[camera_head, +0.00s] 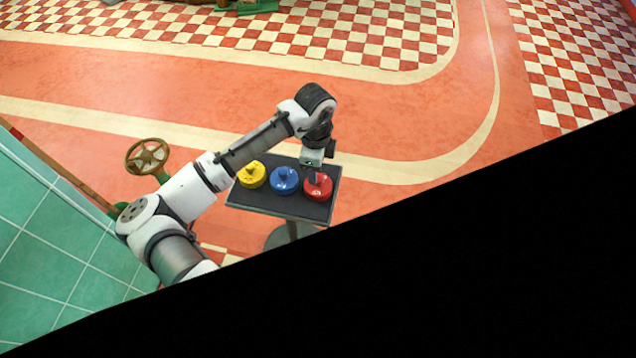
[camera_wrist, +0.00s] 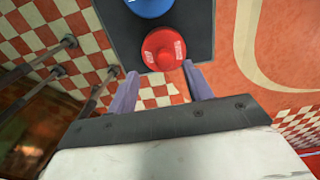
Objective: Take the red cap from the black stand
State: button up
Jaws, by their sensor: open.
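The red cap (camera_head: 318,187), round with a raised knob, sits at the right end of the black stand (camera_head: 272,204). In the wrist view, the red cap (camera_wrist: 164,50) lies near the edge of the stand (camera_wrist: 200,22), just beyond my fingertips. My gripper (camera_head: 317,173) points down over the red cap in the head view and partly hides it. In the wrist view, my gripper (camera_wrist: 160,71) has its two purple fingers spread apart with nothing between them. Whether a finger touches the cap cannot be told.
A blue cap (camera_head: 284,180) is close beside the red one, with a yellow cap (camera_head: 252,175) to its left. A brown handwheel (camera_head: 147,156) and a green tiled wall (camera_head: 60,240) are at the left. Open floor lies behind the stand.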

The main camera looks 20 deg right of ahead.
jog(key=f, duration=0.2)
jog(key=f+p, duration=0.1)
jog(key=shift+w+d+f, duration=0.1)
jog(key=shift+d+f, duration=0.25)
jog(key=shift+d, duration=0.05)
jog(key=shift+f, duration=0.6)
grip_shut()
